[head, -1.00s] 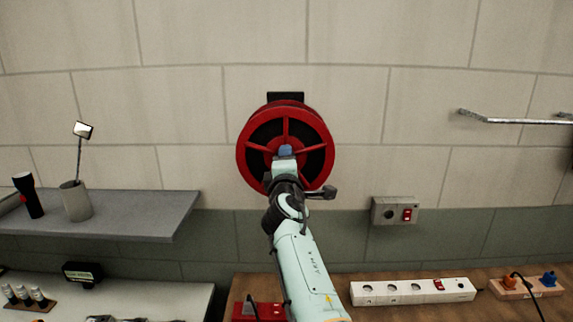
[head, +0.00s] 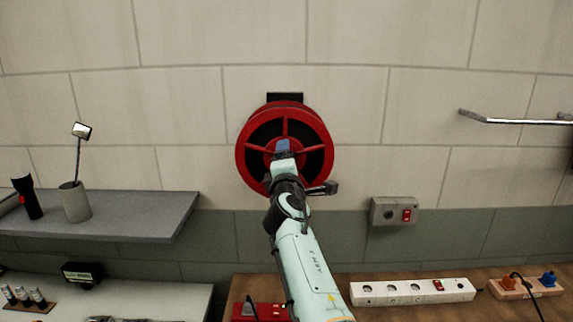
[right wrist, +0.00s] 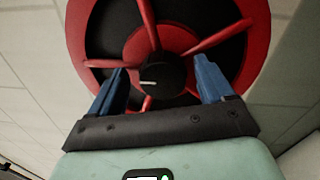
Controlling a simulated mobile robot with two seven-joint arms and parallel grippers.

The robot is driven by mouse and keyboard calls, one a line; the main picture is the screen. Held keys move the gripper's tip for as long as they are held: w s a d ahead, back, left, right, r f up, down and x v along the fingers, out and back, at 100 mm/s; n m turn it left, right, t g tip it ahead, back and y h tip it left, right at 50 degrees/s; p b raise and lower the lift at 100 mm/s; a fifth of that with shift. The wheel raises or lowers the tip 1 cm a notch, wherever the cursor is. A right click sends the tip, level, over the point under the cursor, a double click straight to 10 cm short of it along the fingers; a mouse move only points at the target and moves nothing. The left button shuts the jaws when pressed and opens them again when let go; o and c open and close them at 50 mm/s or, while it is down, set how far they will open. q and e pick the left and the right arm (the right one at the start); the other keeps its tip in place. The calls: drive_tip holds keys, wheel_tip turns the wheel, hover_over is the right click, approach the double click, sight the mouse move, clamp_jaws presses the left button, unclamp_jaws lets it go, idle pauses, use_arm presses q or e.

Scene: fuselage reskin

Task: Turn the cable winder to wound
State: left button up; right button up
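The cable winder is a red spoked reel (head: 318,125) with a dark interior, mounted on the wall in the middle of the head view. In the right wrist view the red reel (right wrist: 85,35) fills the upper part, and a black hub knob (right wrist: 150,75) with a white mark sits at its centre. My right gripper (head: 283,147) is in front of the hub and hides the knob in the head view. In the right wrist view its blue fingers (right wrist: 160,85) are open, one on each side of the knob, with visible gaps. My left gripper is not in view.
A grey shelf (head: 120,220) with a cup (head: 75,202) and a flashlight (head: 28,197) is at left. A wall switch box (head: 394,212) is right of the reel. A white power strip (head: 410,291) lies on the wooden bench below. A metal rail (head: 510,120) is at upper right.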

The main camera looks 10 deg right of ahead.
drive_tip(key=shift+f, duration=0.1)
use_arm(q)
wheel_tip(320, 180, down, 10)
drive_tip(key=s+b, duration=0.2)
drive_tip(key=b, duration=0.8)
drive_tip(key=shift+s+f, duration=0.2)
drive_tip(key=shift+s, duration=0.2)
use_arm(e)
drive_tip(key=r+v, duration=0.1)
drive_tip(key=v, duration=1.2)
drive_tip(key=shift+s+f, duration=0.2)
drive_tip(key=shift+f, duration=0.25)
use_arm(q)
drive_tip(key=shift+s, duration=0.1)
